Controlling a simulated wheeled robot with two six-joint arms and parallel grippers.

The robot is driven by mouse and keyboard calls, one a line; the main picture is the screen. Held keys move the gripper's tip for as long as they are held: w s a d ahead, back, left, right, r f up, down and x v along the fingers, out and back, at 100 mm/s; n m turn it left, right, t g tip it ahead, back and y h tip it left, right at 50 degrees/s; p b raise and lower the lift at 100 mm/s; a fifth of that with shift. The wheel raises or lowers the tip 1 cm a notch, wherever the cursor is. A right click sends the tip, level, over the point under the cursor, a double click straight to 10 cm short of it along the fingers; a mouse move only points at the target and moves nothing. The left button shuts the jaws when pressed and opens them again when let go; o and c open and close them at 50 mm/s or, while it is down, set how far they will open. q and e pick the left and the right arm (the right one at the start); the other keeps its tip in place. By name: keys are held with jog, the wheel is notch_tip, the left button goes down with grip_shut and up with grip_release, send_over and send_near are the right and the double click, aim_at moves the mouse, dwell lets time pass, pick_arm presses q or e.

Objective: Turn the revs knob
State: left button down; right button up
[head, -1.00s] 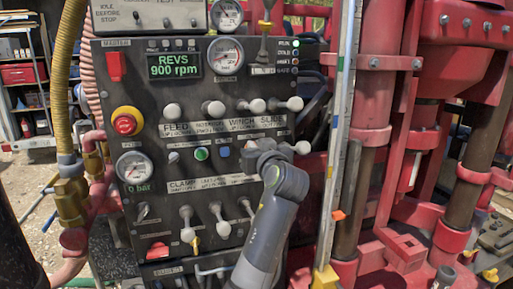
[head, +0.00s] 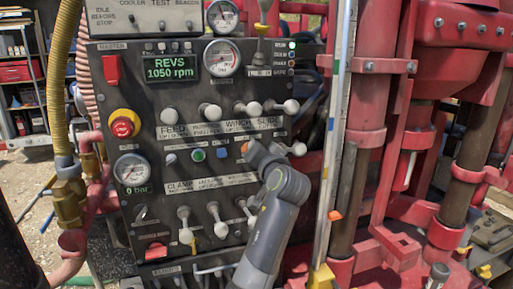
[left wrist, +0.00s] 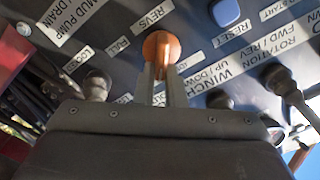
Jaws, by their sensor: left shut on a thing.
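The revs knob (left wrist: 161,46) is a round orange knob beside the REVS label in the left wrist view. Only a small bit of its orange shows in the head view (head: 245,147). My left gripper (left wrist: 161,68) is shut on the knob, its two fingers on either side of it. In the head view the wrist mostly hides the fingers and the knob. The green display (head: 172,67) on the panel reads REVS 1050 rpm. My right gripper is not in view.
Pale-knobbed levers (head: 210,112) stand in a row above the wrist, and several more (head: 185,213) below it. A red emergency button (head: 123,126) and gauges sit on the dark panel (head: 225,170). Red rig posts (head: 350,150) rise close on the right.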

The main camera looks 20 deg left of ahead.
pick_arm(q)
jog(key=shift+m, duration=0.5)
jog(key=c, duration=1.5)
grip_release()
jog(key=shift+w, duration=0.1)
jog(key=b+v, duration=1.7)
jog(key=b, duration=0.3)
jog(key=shift+d, duration=0.2)
